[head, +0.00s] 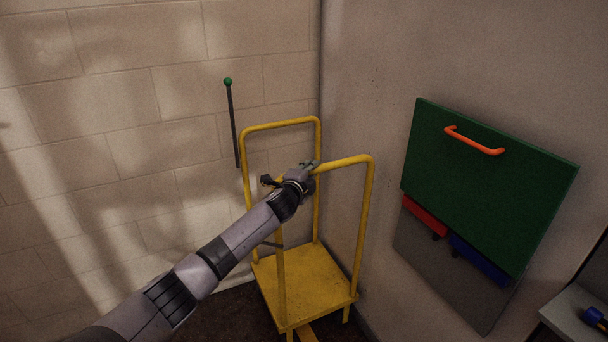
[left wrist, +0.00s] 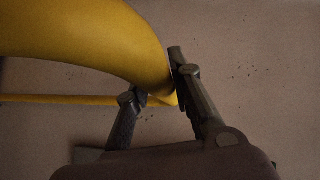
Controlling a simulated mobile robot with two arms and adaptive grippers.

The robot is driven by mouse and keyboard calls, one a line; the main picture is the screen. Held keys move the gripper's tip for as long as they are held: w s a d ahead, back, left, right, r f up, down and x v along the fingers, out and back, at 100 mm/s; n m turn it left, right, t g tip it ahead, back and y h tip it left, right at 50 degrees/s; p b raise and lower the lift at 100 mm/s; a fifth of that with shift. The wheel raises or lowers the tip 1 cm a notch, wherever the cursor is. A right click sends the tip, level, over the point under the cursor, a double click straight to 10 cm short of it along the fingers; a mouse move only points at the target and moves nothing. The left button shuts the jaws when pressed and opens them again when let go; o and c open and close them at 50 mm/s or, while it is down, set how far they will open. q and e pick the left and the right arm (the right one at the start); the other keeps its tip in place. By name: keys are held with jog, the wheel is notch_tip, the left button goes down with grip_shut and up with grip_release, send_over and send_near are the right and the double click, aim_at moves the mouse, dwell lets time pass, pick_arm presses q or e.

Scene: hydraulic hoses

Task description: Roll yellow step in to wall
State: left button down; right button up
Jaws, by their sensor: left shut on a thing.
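The yellow step (head: 303,283) stands in the corner between the block wall (head: 150,90) and the smooth wall (head: 365,70). It has two tall hoop handrails, one on the far side and one on the near side. My left gripper (head: 309,168) is shut on the top bar of the near handrail (head: 350,161). In the left wrist view the yellow rail (left wrist: 105,38) passes between the fingers of my left gripper (left wrist: 158,98). My forearm hides part of the rails. My right gripper is not in view.
A green panel (head: 480,185) with an orange handle (head: 474,141) is on the smooth wall, with red (head: 424,216) and blue (head: 480,260) parts below it. A rod with a green knob (head: 228,82) stands by the block wall. A grey surface (head: 575,312) is at the lower right.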

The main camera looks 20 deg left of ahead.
pick_arm(q)
jog(key=shift+d, duration=0.1)
jog(key=c, duration=1.9)
grip_release()
jog(key=o, duration=0.3)
jog(key=shift+w+d, duration=0.2)
jog(key=shift+w, duration=0.05)
jog(key=shift+o, duration=0.9)
jog(key=shift+s+a, duration=0.1)
jog(key=shift+a, duration=0.05)
jog(key=shift+s, duration=0.1)
